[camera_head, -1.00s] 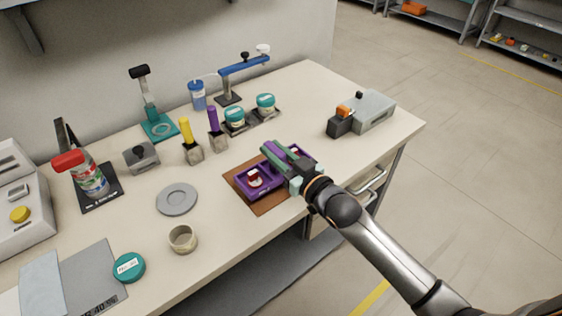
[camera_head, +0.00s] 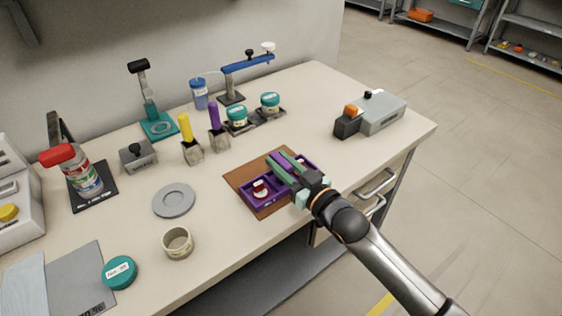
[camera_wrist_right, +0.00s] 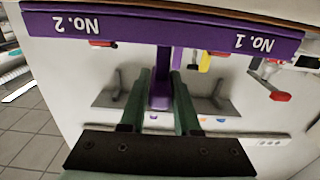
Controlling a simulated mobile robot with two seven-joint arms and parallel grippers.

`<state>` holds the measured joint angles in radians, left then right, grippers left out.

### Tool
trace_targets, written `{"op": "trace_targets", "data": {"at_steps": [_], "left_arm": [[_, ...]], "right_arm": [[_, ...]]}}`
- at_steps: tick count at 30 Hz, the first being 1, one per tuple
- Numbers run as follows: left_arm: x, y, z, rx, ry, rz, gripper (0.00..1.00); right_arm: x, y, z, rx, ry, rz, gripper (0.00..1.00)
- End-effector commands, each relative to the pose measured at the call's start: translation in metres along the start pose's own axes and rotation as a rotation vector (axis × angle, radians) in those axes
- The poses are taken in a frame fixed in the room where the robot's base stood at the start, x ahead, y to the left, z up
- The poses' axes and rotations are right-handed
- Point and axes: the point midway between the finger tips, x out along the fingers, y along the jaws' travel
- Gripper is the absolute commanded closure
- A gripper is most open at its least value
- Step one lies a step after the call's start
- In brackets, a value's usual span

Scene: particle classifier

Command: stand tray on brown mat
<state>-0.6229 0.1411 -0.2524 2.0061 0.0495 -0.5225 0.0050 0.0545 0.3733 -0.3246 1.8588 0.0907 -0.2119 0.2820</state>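The purple tray (camera_head: 262,204) is over the brown mat (camera_head: 240,179), upright and level, close to the mat's front edge. It looks in contact with the mat or very near it; I cannot tell which. A red-and-white piece sits in its left compartment. My right gripper (camera_head: 278,168) comes from the front right, with its green fingers on both sides of the tray's middle handle. In the right wrist view the handle (camera_wrist_right: 160,92) fills the space between the fingertips, and the tray's wall (camera_wrist_right: 165,28) shows labels No. 2 and No. 1. My left gripper is out of view.
A yellow-handled tool (camera_head: 186,128) and a purple-handled tool (camera_head: 214,117) stand in holders behind the mat. Two teal-lidded jars (camera_head: 270,102) are further back. A grey plate (camera_head: 174,200) and an open cup (camera_head: 178,242) lie left. A grey device (camera_head: 378,113) stands right.

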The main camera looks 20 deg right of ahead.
Motion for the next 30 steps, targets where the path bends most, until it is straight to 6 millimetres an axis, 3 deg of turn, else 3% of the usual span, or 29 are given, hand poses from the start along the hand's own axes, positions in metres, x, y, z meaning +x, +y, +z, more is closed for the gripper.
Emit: {"op": "trace_targets", "data": {"at_steps": [1, 6, 16, 20, 30], "left_arm": [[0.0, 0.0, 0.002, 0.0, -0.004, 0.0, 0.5], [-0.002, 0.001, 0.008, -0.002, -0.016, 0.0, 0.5], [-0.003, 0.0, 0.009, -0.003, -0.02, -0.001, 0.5], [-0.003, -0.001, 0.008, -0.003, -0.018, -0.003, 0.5], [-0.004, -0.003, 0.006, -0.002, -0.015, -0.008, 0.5]], "right_arm": [[0.0, 0.0, 0.0, 0.0, -0.001, 0.0, 0.63], [0.0, 0.0, 0.0, 0.0, -0.001, 0.0, 0.44], [0.0, 0.0, -0.005, 0.0, 0.0, 0.0, 0.43], [-0.014, 0.0, -0.002, 0.001, -0.003, 0.0, 0.43], [-0.075, 0.0, -0.002, 0.001, -0.005, 0.0, 0.43]]}}
